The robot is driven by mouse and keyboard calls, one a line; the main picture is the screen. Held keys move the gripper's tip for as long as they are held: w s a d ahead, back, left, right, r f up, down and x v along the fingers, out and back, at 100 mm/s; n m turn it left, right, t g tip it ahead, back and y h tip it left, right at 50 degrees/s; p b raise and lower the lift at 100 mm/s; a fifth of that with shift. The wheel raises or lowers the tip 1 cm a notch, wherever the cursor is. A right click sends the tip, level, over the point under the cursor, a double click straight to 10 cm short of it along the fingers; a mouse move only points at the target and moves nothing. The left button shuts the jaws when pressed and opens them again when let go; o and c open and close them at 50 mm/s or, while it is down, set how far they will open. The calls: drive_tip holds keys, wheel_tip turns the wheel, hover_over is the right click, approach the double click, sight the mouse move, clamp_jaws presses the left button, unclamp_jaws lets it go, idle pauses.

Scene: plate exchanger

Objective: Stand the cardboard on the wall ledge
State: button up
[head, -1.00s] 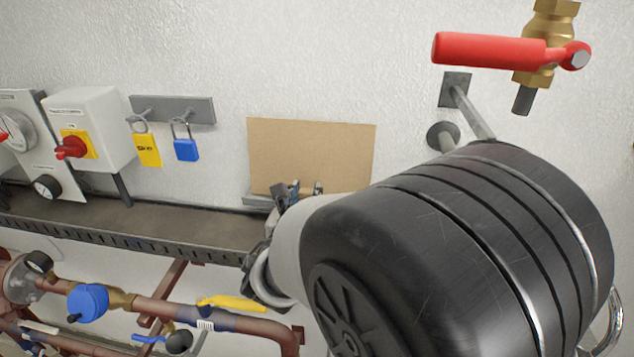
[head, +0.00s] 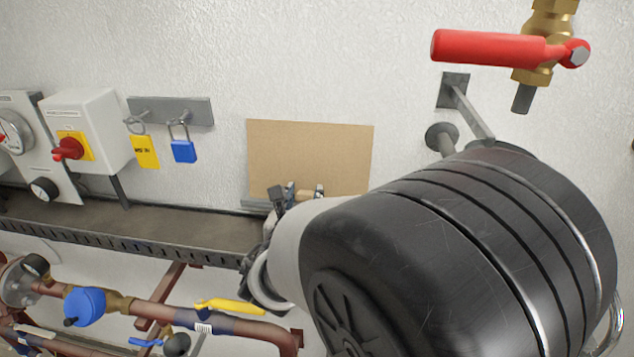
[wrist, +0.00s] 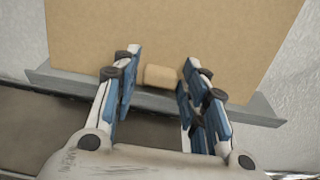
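The cardboard (head: 308,152) is a flat brown sheet standing upright against the white wall, and it fills the upper wrist view (wrist: 170,30). Its lower edge sits at the narrow grey wall ledge (wrist: 70,85), which also shows at the cardboard's lower left in the head view (head: 254,204). A small tan block (wrist: 160,76) is on the cardboard's lower front. My gripper (wrist: 155,72) is open, with one finger on each side of the block and visible gaps between. In the head view my gripper (head: 296,192) partly hides the cardboard's lower edge.
A dark shelf (head: 150,218) runs along the wall below, with a switch box (head: 95,120) at left. A red-handled valve (head: 490,47) is at upper right. Pipes (head: 175,312) run below the shelf.

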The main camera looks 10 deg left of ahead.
drive_tip(key=shift+o, duration=0.9)
drive_tip(key=shift+f, duration=0.1)
drive_tip(key=s+r, duration=0.2)
drive_tip(key=s, duration=0.9)
drive_tip(key=shift+s+d+r, duration=0.15)
drive_tip(key=shift+s+d, duration=0.2)
